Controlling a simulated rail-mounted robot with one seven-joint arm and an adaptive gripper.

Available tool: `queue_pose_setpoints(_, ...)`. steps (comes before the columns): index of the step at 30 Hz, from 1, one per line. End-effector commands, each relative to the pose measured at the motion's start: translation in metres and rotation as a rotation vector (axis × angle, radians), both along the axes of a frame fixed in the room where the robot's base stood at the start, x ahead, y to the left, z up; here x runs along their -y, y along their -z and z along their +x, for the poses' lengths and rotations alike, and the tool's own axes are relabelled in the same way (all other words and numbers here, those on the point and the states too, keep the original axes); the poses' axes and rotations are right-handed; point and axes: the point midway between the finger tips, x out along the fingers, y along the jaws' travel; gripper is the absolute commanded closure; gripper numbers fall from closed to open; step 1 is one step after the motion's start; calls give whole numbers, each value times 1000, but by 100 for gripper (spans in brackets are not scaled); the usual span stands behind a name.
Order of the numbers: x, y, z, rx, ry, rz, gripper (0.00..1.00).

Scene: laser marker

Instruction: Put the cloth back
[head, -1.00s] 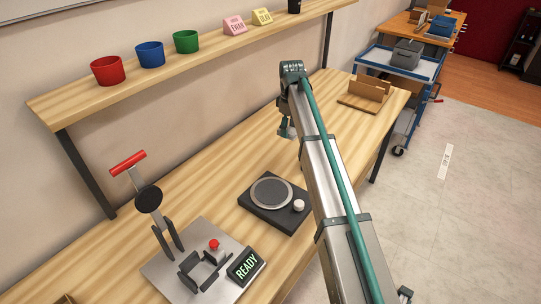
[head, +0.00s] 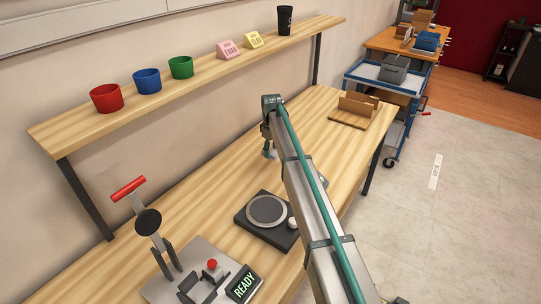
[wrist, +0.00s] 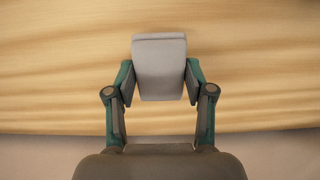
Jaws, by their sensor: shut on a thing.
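My gripper (wrist: 160,82) is shut on a grey, flat, rounded piece that looks like the folded cloth (wrist: 159,60). In the wrist view it sits between the two teal-and-grey fingers, over the wooden bench. In the head view my gripper (head: 268,150) hangs above the bench, behind the round-plate device, with a small grey piece at its end. The gap to the bench top is hard to judge.
The black device with a round plate (head: 266,211) and the marking fixture with a READY display (head: 243,285) stand nearer. A wooden holder (head: 355,109) is at the bench's far end. A shelf (head: 200,84) with several cups runs along the wall. A blue cart (head: 390,83) stands beyond.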

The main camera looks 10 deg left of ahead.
Motion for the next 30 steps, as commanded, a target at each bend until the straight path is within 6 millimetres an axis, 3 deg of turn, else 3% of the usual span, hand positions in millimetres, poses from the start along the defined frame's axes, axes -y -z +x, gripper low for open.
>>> queue_pose_setpoints(8,-5,13,12,0,0,0,80)
queue_pose_setpoints(16,-5,44,12,-1,0,0,80)
queue_pose_setpoints(28,-5,50,12,0,0,0,80)
queue_pose_setpoints(29,-5,49,12,0,0,0,42)
queue_pose_setpoints(30,-5,49,12,0,0,0,35)
